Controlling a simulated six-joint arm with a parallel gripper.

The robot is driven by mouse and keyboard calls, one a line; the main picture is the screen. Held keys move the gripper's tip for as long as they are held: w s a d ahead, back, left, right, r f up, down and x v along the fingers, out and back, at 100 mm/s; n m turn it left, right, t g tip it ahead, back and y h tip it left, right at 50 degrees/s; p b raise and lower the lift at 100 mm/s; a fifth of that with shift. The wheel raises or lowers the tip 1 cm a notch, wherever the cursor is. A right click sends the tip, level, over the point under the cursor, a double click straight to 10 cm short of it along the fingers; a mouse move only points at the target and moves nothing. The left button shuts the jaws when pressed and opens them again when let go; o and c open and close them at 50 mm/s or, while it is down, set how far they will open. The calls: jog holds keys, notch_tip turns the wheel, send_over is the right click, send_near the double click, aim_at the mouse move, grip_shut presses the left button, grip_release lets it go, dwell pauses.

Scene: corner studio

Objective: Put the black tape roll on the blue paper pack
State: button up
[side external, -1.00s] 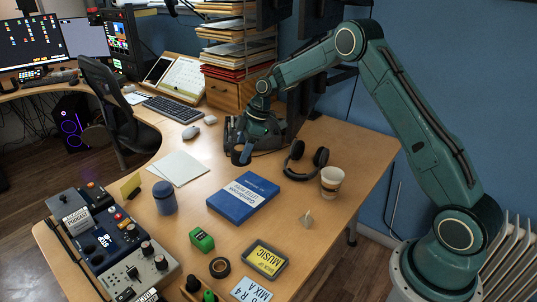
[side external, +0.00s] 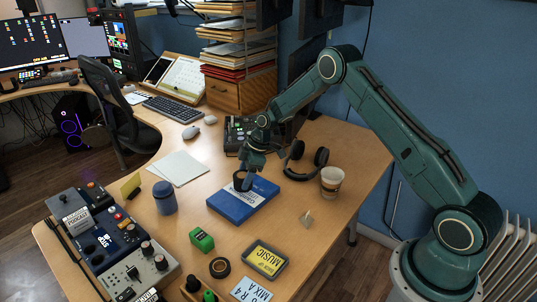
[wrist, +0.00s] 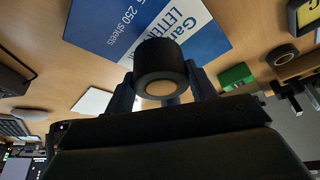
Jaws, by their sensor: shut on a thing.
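My gripper (side external: 250,174) is shut on a black tape roll (side external: 242,181), which also shows between the two fingers in the wrist view (wrist: 160,62). The blue paper pack (side external: 247,207) lies flat on the desk, with a white band and lettering; it fills the top of the wrist view (wrist: 95,25). The roll appears over the pack's far left part in the side view. I cannot tell whether it touches the pack. The roll and gripper hide part of the pack's far edge.
A second black roll (side external: 220,267) lies on the desk near a green block (side external: 201,239) and a yellow-labelled case (side external: 265,258). Headphones (side external: 306,160) and a paper cup (side external: 332,181) stand right of the pack. A blue jar (side external: 165,197) and white sheets (side external: 178,168) lie left.

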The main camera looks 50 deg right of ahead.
jog(key=shift+f, duration=1.3)
jog(key=shift+f, duration=0.15)
jog(key=o, duration=1)
jog(key=v, duration=1.2)
jog(key=shift+a+r, duration=0.1)
jog(key=shift+r, duration=0.1)
